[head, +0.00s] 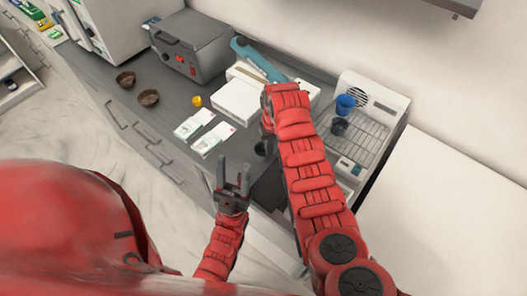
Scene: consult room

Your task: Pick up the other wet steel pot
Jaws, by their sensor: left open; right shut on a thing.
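My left gripper (233,178) is open and empty, its two dark fingers pointing up over the front edge of the counter. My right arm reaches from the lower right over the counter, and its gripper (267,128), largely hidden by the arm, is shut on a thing. A small dark pot (262,148) shows just below that gripper and seems to be what it holds; the contact is hidden. Another dark grey pot (340,127) sits on the ribbed top of the white unit (376,91) at the right. I cannot tell whether either pot is wet.
A blue cup (345,104) stands behind the grey pot. Two brown bowls (148,98), a yellow cap (196,101), green-and-white packets (194,124), a white box (236,101) and a grey device (192,46) stand on the counter (150,120). My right arm passes left of the white unit.

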